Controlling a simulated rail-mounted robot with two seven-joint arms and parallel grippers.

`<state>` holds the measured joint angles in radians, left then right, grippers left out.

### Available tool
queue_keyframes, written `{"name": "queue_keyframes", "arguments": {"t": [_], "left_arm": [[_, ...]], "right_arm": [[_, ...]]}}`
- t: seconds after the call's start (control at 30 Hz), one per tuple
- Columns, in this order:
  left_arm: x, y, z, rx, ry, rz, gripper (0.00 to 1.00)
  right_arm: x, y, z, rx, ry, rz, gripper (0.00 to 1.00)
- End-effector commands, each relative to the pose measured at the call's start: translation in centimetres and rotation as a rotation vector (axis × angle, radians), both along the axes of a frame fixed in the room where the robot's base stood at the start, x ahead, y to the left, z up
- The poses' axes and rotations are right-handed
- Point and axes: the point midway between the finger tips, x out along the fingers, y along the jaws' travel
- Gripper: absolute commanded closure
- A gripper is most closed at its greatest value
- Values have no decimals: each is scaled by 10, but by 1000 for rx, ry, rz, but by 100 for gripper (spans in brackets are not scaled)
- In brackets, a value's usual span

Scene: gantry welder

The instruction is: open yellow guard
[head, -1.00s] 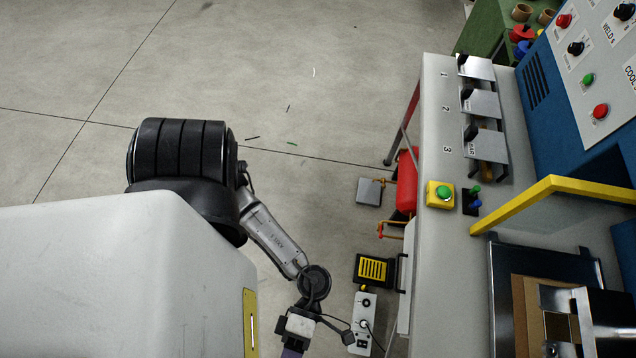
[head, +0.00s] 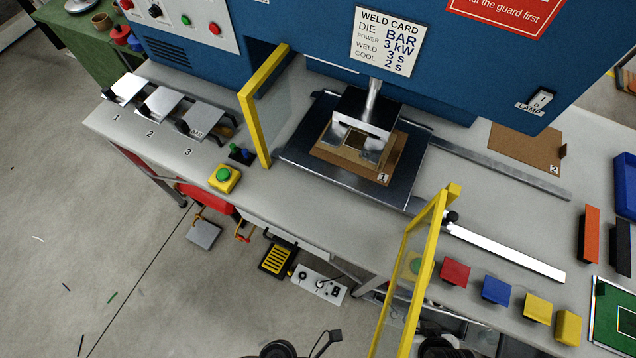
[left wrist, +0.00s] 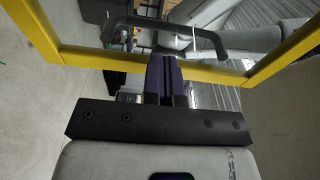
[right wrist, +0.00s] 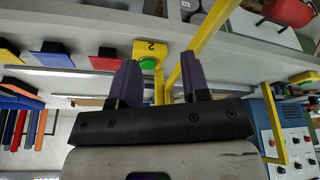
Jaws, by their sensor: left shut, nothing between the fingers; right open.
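The yellow guard (head: 425,245) is a yellow frame with a clear panel. It stands swung outward from the bench front, right of the press, leaving the front of the die area uncovered. In the left wrist view, its lower yellow bar (left wrist: 92,57) and dark handle (left wrist: 165,22) cross ahead of my left gripper (left wrist: 166,58). That gripper is shut and empty, its purple fingertips at the bar, below the handle. I cannot tell if they touch. My right gripper (right wrist: 161,68) is open and empty, with yellow bars beyond its fingers. Neither gripper shows clearly in the head view.
A fixed yellow side frame (head: 256,125) stands left of the press plate (head: 300,160). A yellow box with a green button (head: 225,178) sits at the bench's front edge. Red (head: 455,271) and blue (head: 496,290) blocks line the bench right of the guard.

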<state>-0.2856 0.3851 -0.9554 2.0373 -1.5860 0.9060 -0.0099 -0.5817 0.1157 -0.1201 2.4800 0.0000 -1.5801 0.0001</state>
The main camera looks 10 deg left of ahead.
Motion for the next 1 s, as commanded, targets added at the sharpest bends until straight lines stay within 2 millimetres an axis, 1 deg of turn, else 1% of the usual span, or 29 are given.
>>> {"name": "queue_keyframes", "arguments": {"t": [0.17,0.4,0.6,0.8,1.0], "left_arm": [[10,27,-3,5,-4,-1,100],[26,73,-3,4,-3,-1,100],[36,103,-2,3,-2,-1,100],[42,119,-1,2,-1,-1,100],[44,124,0,0,-2,-1,100]], "right_arm": [[0,-2,-8,-7,-1,4,57],[1,-3,-19,-10,-2,6,57],[1,-2,-26,-8,-2,5,57],[1,-1,-29,-3,-3,2,57],[1,0,-30,0,-2,0,57]]}}
